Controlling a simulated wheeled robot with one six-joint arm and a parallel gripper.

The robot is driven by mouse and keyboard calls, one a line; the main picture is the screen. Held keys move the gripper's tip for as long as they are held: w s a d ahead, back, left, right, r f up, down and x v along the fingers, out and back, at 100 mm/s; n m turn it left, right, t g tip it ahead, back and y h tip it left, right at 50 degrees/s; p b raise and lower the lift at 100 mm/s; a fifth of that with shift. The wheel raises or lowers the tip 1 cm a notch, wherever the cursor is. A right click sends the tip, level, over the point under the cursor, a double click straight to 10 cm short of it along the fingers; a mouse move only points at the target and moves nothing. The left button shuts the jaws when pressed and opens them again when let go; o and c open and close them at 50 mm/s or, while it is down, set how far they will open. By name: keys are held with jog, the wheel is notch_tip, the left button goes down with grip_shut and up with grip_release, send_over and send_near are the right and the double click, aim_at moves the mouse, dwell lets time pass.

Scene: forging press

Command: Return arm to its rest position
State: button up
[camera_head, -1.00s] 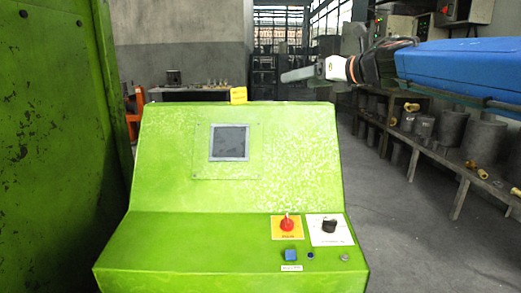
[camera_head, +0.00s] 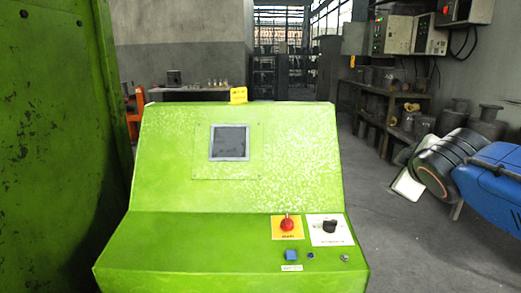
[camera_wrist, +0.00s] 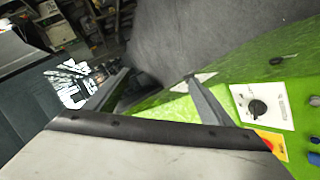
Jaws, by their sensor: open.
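My arm shows at the right edge of the head view, with its blue link (camera_head: 490,185) low and its dark wrist joint (camera_head: 437,165) to the left of it. The white part (camera_head: 408,186) beyond the wrist hangs over the floor, right of the green console (camera_head: 160,190) and clear of it. The fingers cannot be made out in the head view. In the wrist view my gripper (camera_wrist: 158,76) is open, its two grey fingers apart with nothing between them. The console also shows in the wrist view (camera_wrist: 240,75), at the right behind one finger.
The console carries a red knob (camera_head: 286,226), a black rotary switch (camera_head: 329,226) and a blue button (camera_head: 291,254). A green machine wall (camera_head: 60,140) stands at the left. Shelves with metal parts (camera_head: 385,105) line the right wall. Grey floor (camera_head: 385,235) lies open right of the console.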

jog(key=s+a+f+m+g+y, duration=0.1)
jog(key=s+a+f+m+g, duration=0.1)
jog(key=s+f, duration=0.8)
jog(key=s+a+f+m+g+y, duration=0.2)
jog(key=s+f+m+g, duration=0.3)
jog(key=s+f, duration=0.5)
jog(key=shift+a+f+m+g, duration=0.3)
jog(key=shift+a+f+m, duration=0.35)
jog(key=shift+a+m, duration=0.35)
jog(key=shift+d, duration=0.2)
